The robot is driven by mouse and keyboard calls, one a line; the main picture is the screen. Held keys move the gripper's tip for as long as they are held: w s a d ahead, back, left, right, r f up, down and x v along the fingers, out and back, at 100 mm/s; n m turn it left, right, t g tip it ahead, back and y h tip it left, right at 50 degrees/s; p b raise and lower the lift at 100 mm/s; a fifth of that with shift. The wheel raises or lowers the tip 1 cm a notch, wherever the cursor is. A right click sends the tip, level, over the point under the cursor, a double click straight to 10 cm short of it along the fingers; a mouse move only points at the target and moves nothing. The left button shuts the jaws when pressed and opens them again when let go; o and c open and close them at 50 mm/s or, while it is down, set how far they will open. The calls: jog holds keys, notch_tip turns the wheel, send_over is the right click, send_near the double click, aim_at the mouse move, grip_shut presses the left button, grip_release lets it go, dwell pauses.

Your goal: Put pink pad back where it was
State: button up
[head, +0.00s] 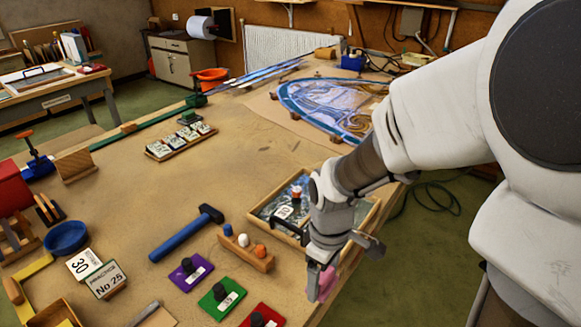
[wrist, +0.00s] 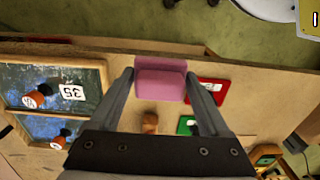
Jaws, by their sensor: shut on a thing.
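The pink pad (wrist: 160,80) is a small pink block held between the two fingers of my gripper (wrist: 158,82) in the wrist view. In the head view my gripper (head: 322,278) is at the front right edge of the workbench (head: 262,147), and part of the pink pad (head: 327,283) shows at its tip. The gripper is shut on the pad. The pad appears to be above the bench edge; I cannot tell whether it touches the bench. The pad's far side is hidden.
A framed tray (head: 262,209) lies beside my gripper. Purple (head: 188,271), green (head: 221,298) and red (head: 258,315) cards with dark knobs lie left of it. A wooden block with pegs (head: 246,250) and a blue-handled hammer (head: 186,233) are nearby. The mid-bench is clear.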

send_over(299, 290)
notch_tip(299, 290, down, 4)
jog(key=shift+r, duration=0.25)
jog(key=shift+f+b, duration=0.35)
jog(key=shift+f, duration=1.7)
jog(key=shift+f, duration=0.2)
jog(key=o, duration=1.2)
jog(key=shift+c, duration=0.2)
jog(key=shift+r, duration=0.2)
